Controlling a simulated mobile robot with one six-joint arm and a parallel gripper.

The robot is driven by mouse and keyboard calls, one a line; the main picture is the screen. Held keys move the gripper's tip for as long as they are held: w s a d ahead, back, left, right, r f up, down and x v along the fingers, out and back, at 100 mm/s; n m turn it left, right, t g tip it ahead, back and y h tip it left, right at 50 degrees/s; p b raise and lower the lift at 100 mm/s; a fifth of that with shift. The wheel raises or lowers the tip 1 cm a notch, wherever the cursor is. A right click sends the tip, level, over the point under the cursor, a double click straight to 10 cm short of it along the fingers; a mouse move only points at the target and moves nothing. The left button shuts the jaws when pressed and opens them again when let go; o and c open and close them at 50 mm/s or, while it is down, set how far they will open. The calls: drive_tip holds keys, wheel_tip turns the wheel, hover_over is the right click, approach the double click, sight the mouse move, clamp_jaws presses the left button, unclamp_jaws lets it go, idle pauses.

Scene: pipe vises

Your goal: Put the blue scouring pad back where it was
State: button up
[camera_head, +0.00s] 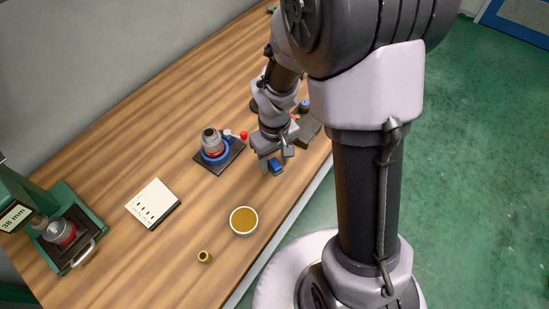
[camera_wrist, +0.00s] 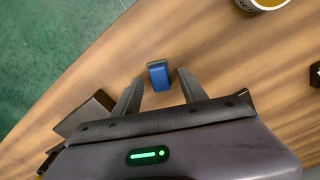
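The blue scouring pad (camera_wrist: 159,75) is a small block with a blue face and a darker edge. In the wrist view it lies between and slightly beyond the fingertips of my gripper (camera_wrist: 160,80), with a gap on each side. My gripper is open and empty. In the head view my gripper (camera_head: 272,162) points down over the wooden table near its front edge, and the pad (camera_head: 276,167) shows at its fingertips. I cannot tell whether the fingertips are level with the pad or above it.
A bowl of amber liquid (camera_head: 244,220) and a small brass fitting (camera_head: 204,257) stand to the left. A dark base with a blue ring and metal piece (camera_head: 214,146), a white card (camera_head: 153,203) and a green vise (camera_head: 72,235) stand farther left. A dark block (camera_head: 309,128) lies behind my gripper.

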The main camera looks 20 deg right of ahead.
drive_tip(key=shift+r, duration=0.15)
wheel_tip(320, 180, up, 12)
drive_tip(key=p, duration=0.5)
wheel_tip(320, 180, up, 11)
drive_tip(key=m+t, duration=0.3)
hover_over(275, 163)
drive_tip(key=s+a, duration=0.2)
drive_tip(key=s, duration=0.3)
drive_tip(key=s+a+r+m+t+y, duration=0.2)
drive_tip(key=s+r+m, duration=0.2)
drive_tip(key=s, duration=0.3)
drive_tip(key=shift+s+r+t, duration=0.35)
drive_tip(key=shift+r+t, duration=0.05)
drive_tip(key=shift+r, duration=0.2)
wheel_tip(275, 163, down, 3)
drive_tip(key=shift+r+b, duration=0.2)
drive_tip(key=shift+b, duration=1)
